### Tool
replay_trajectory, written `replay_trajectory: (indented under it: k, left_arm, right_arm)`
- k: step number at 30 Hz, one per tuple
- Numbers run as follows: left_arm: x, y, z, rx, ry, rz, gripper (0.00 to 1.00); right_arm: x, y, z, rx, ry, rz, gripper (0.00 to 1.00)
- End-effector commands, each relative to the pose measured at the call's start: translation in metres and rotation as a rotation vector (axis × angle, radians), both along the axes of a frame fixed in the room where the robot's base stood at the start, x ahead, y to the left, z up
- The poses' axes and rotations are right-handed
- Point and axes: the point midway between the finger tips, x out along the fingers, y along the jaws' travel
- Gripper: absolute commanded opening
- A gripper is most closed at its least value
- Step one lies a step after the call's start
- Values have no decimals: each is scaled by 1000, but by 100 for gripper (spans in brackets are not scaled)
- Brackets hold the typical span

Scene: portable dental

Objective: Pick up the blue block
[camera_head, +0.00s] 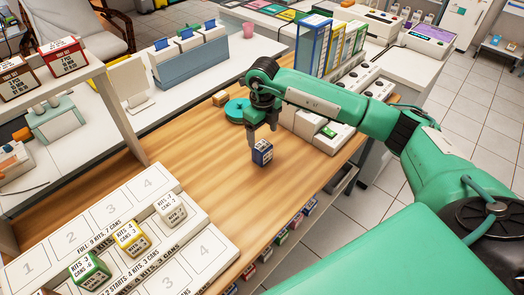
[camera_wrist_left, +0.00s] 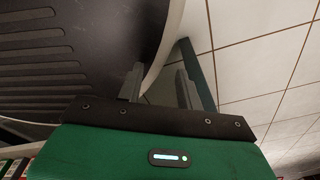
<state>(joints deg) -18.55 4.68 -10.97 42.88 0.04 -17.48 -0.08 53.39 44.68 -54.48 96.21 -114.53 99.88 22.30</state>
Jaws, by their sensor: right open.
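The blue block (camera_head: 262,153) is a small dark blue cube with a pale printed label. It sits on the wooden table top in the middle of the head view. My right gripper (camera_head: 262,136) points down just above the block, its fingers apart. I cannot tell whether a fingertip touches the block. My left gripper (camera_wrist_left: 160,70) shows only in the left wrist view, with its two fingers apart and nothing between them, near a dark ribbed surface and above a tiled floor.
A white numbered board (camera_head: 112,211) at the lower left holds a green block (camera_head: 89,270), a yellow block (camera_head: 131,238) and a white block (camera_head: 170,209). A teal round object (camera_head: 237,110) lies behind my right gripper. Upright binders (camera_head: 314,47) stand behind. Wood left of the block is clear.

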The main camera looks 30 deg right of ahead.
Motion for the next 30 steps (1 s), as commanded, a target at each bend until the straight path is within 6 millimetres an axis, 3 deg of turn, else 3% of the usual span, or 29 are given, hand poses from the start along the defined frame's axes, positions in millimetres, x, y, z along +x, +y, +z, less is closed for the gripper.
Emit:
replay_trajectory:
  k: [6, 12, 18, 27, 28, 30]
  left_arm:
    - [-10, -4, 1, -5, 9, -2, 36]
    - [-3, -1, 9, -3, -6, -3, 36]
    - [-23, 9, 9, 7, 13, -7, 36]
    - [-27, 7, 9, 5, 16, -7, 36]
    - [-27, 7, 9, 5, 16, -7, 36]
    - [-27, 7, 9, 5, 16, -7, 36]
  right_arm:
    - [0, 1, -26, 1, 0, 1, 76]
    - [0, 1, -43, 2, 4, 0, 76]
    - [2, 1, -73, 2, 2, 0, 76]
    - [2, 1, -81, 2, 0, 1, 76]
    - [2, 1, -81, 2, 0, 1, 74]
    - [2, 1, -81, 2, 0, 1, 61]
